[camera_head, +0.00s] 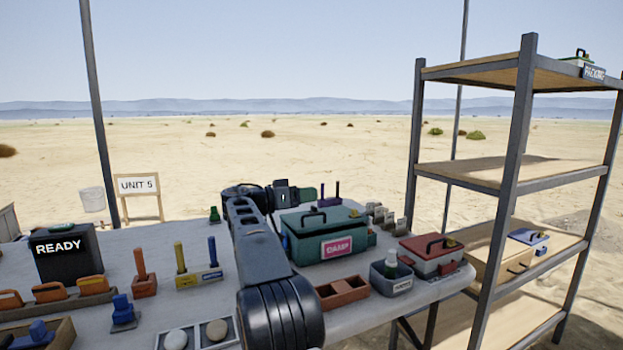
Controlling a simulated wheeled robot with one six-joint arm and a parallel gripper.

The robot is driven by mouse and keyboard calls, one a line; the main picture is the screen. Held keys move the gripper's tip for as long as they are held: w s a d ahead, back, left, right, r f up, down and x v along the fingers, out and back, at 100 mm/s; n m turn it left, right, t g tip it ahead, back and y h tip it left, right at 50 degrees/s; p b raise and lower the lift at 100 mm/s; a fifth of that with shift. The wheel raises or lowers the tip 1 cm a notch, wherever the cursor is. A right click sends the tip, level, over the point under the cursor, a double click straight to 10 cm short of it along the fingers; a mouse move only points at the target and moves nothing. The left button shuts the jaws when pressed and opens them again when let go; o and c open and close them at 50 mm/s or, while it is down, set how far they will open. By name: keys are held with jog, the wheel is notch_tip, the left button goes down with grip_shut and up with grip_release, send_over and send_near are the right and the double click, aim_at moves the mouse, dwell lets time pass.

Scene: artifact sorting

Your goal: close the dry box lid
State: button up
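No label reading DRY is legible in view, so I cannot tell which box is the dry box. A green box with a dark handle and a pink DAMP label (336,248) stands on the table, its lid looking shut. A red-lidded grey box (432,255) stands at the table's right end, its lid looking down. A blue-lidded box (528,238) sits on a shelf.
A metal shelf rack (510,150) stands right of the table (215,295). A red-brown divided tray (342,292) and a grey bin with a bottle (392,279) sit in front of the green box. Colored pegs, a black READY unit (66,253) and orange pieces fill the left side.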

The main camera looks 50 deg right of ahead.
jog(key=s+a+r+p, duration=0.1)
jog(key=s+a+r, duration=0.5)
jog(key=s, duration=0.2)
jog(key=shift+s+a, duration=0.25)
jog(key=shift+a, duration=0.15)
jog(key=shift+c, duration=0.5)
